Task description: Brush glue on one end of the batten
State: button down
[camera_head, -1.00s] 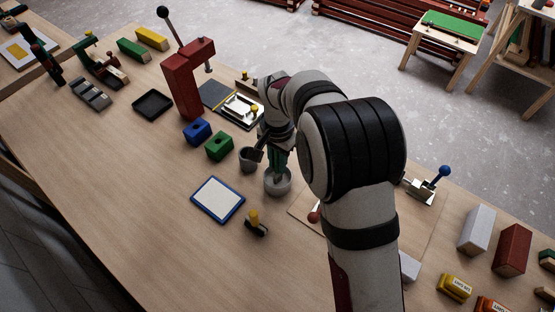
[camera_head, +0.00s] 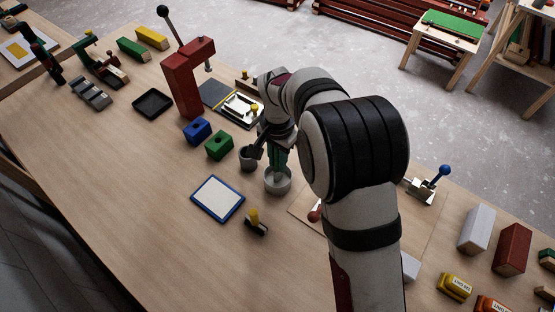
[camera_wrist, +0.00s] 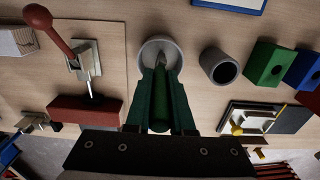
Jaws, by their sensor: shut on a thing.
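My gripper (camera_wrist: 160,88) is shut on a brush (camera_wrist: 159,113) with a dark green handle. The brush points into a round, pale glue pot (camera_wrist: 150,47), and its tip is inside the rim; how deep it sits is unclear. The pot also shows in the head view (camera_head: 278,186), directly below my gripper (camera_head: 278,158). A red bar (camera_wrist: 85,109), which looks like the batten, lies under a clamp with a red-knobbed lever (camera_wrist: 52,27), left of the pot in the wrist view. My arm hides most of it in the head view.
A grey cup (camera_head: 247,159) stands close beside the pot. Green (camera_head: 219,145) and blue (camera_head: 197,130) blocks, a tall red press (camera_head: 184,85) and a blue-framed white pad (camera_head: 218,198) are nearby. A yellow-handled tool (camera_head: 255,222) lies in front. The table's left front is clear.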

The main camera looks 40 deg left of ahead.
jog(key=shift+r, duration=3.15)
jog(key=w+d+r, duration=0.4)
jog(key=d, duration=0.5)
jog(key=w+d+r, duration=0.3)
jog(key=d, duration=0.5)
jog(key=s+d+r, duration=0.1)
jog(key=d+r, duration=0.2)
jog(key=d, duration=0.6)
jog(key=s+d+r, duration=0.1)
jog(key=d+r, duration=0.2)
jog(key=d, duration=0.6)
jog(key=shift+s+r, duration=0.25)
jog(key=shift+r, duration=0.05)
